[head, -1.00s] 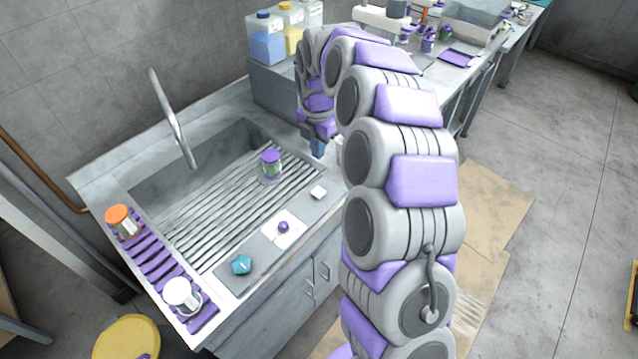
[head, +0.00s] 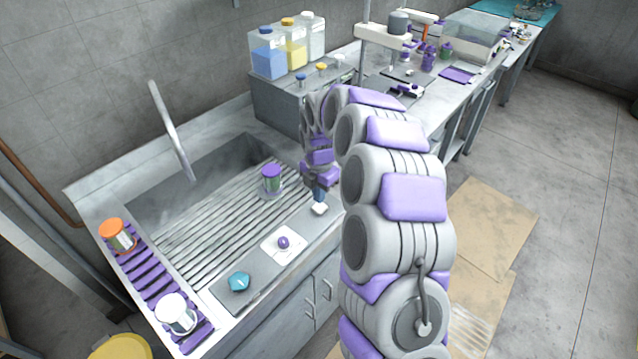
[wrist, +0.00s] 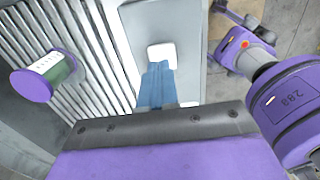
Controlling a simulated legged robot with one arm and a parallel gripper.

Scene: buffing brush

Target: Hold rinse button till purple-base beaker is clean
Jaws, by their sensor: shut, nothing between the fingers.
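The purple-base beaker (head: 271,178) stands upside down on the ribbed drain rack in the sink, its purple base up and green showing in its glass. It also shows in the wrist view (wrist: 40,80), left of my gripper. A white square button (head: 320,208) sits on the sink's front ledge; in the wrist view the white button (wrist: 161,54) lies right at my fingertips. My gripper (head: 318,197) is shut and empty, with blue fingers (wrist: 158,80) pointing down at the button. I cannot tell whether the tips touch or press it.
A purple knob on a white plate (head: 284,243) and a teal object (head: 239,282) sit on the ledge. An orange-topped beaker (head: 117,234) and a white one (head: 175,312) stand on the purple rack at left. A faucet (head: 172,130) rises behind the sink.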

